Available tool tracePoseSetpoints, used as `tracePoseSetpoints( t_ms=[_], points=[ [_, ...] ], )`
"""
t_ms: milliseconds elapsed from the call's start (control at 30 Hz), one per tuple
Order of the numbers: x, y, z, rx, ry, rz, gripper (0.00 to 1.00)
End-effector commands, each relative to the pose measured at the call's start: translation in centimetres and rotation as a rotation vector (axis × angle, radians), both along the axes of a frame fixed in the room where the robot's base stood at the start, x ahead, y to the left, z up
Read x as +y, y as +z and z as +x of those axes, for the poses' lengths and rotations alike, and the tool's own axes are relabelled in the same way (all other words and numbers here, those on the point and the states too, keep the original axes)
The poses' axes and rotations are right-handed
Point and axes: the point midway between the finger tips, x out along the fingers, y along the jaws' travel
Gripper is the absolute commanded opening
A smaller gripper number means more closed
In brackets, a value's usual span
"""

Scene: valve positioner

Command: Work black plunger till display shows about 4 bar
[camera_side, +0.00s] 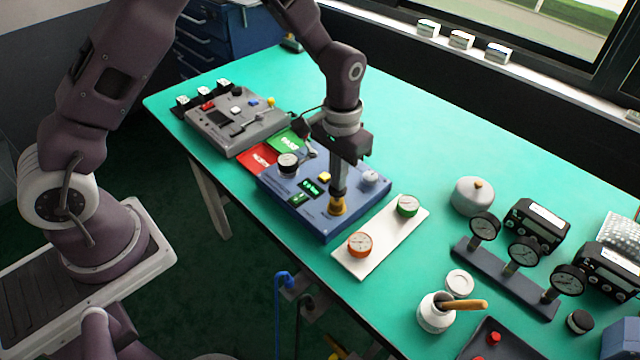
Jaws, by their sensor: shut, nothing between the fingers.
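The blue positioner box (340,226) sits on the green table in the middle of the view. A small dark display with green digits (310,187) is on its top; the digits are too small to read. My gripper (338,193) is shut and points straight down over the box's front right part. Its tip is at the top of a black plunger in a yellow collar (338,207); I cannot tell whether they touch. The gripper hides part of the plunger.
A white plate (385,240) with a red gauge and a green gauge lies right of the box. A grey control box (234,122) and red and green cards stand behind left. Gauges on a dark stand (505,277) are farther right.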

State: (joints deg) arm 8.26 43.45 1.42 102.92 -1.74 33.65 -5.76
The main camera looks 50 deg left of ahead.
Motion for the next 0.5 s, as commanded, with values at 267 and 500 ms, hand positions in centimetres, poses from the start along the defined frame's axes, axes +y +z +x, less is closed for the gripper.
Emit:
tracePoseSetpoints(
  t_ms=[267,500],
  points=[
    [0.0,-0.51,-0.03,0.001,0.0,0.0,0.0],
    [0.0,-1.24,-0.02,0.001,0.0,0.0,0.0]
  ],
)
